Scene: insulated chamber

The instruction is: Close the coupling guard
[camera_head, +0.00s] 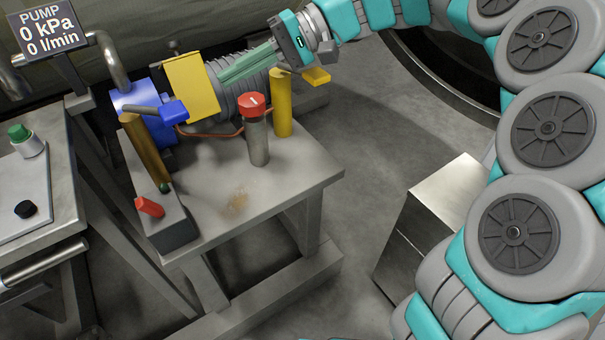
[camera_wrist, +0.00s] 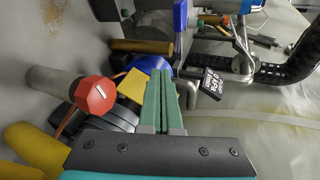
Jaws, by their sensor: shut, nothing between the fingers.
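The coupling guard appears to be the yellow panel (camera_head: 190,87), standing raised between the blue pump body (camera_head: 150,110) and the grey ribbed motor (camera_head: 262,82) on the metal bench. In the wrist view part of a yellow plate (camera_wrist: 132,86) shows just left of my fingers. My gripper (camera_head: 222,72) reaches in from the upper right, above the motor, with its green fingertips close to the panel's right side. In the wrist view the fingers (camera_wrist: 160,78) lie together with nothing between them. I cannot tell whether they touch the panel.
A red-topped post (camera_head: 252,105) and a yellow post (camera_head: 283,105) stand at the bench's right. The pump display (camera_head: 42,30) reads 0 kPa.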

